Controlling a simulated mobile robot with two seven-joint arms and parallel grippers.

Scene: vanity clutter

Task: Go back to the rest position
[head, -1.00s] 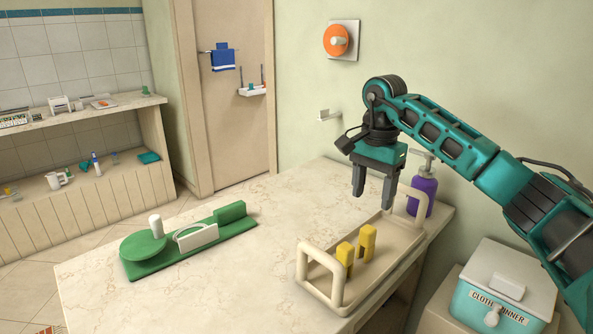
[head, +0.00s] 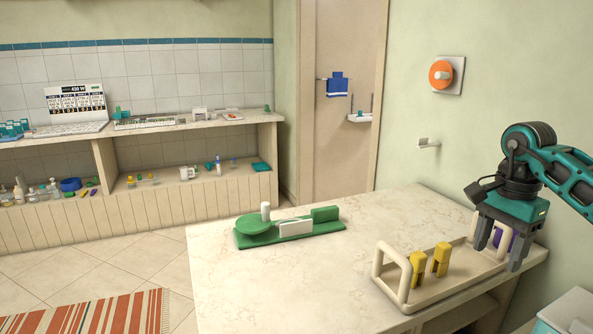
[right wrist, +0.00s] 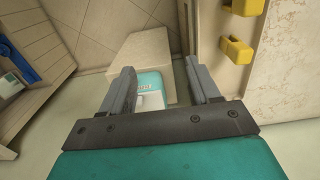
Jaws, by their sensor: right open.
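My right gripper (head: 498,245) is open and empty. In the head view it hangs at the right, fingers down, over or in front of the far right end of the cream tray (head: 392,258). The right wrist view shows its two grey fingers (right wrist: 160,90) spread apart with nothing between them. Two yellow pieces stand in the tray, one on the left (head: 417,270) and one on the right (head: 441,260). A purple pump bottle (head: 512,240) is mostly hidden behind the gripper. My left gripper is not in view.
A green board (head: 290,237) with a round green piece and a white piece lies on the marble counter (head: 270,290). The counter's middle is clear. A white-and-teal bin (head: 568,312) stands low at the right. A striped rug (head: 115,315) and long shelves (head: 200,200) are at the left.

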